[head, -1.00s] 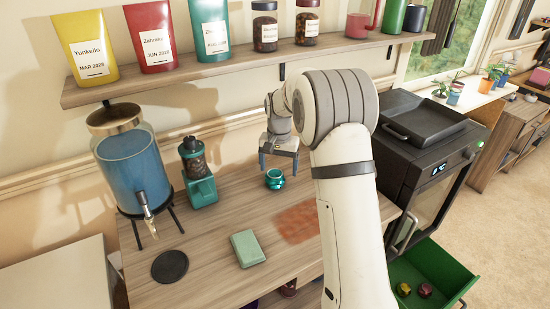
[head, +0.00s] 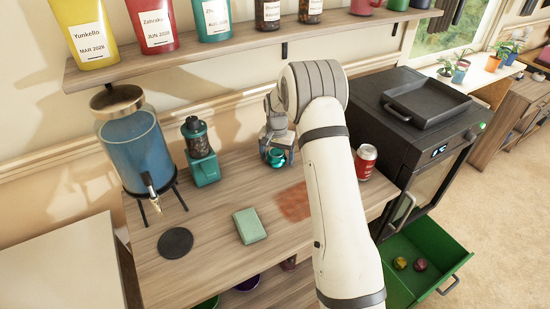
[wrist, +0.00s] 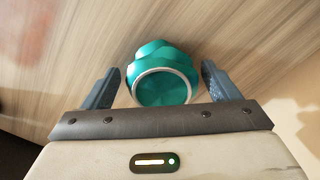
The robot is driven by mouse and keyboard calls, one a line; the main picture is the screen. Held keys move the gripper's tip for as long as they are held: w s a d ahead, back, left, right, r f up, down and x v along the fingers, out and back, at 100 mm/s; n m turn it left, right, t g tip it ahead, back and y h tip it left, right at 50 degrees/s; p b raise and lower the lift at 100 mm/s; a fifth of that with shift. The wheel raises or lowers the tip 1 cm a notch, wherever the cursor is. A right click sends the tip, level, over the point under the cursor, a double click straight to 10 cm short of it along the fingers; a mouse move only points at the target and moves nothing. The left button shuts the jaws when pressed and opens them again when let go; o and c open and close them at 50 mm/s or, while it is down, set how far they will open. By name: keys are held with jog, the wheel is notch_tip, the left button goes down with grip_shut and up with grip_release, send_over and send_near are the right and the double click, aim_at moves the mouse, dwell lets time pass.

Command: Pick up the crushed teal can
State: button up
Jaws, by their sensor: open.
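The crushed teal can (head: 276,158) stands on the wooden counter towards the back wall, and its lower part shows under my gripper (head: 277,150). In the wrist view the shiny teal can (wrist: 162,75), with a pale rim, lies between the two blue-grey fingers of my gripper (wrist: 162,85). The fingers are apart, with a visible gap on each side of the can. In the head view my gripper partly covers the can.
A teal grinder (head: 200,155) and a blue drink dispenser (head: 135,150) stand to the left. A red can (head: 366,161) stands right of my arm, beside the black oven (head: 425,130). A green box (head: 249,226) and a dark coaster (head: 175,243) lie in front. A shelf (head: 240,45) runs above.

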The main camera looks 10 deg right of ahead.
jog(key=shift+c, duration=0.4)
jog(key=c, duration=1)
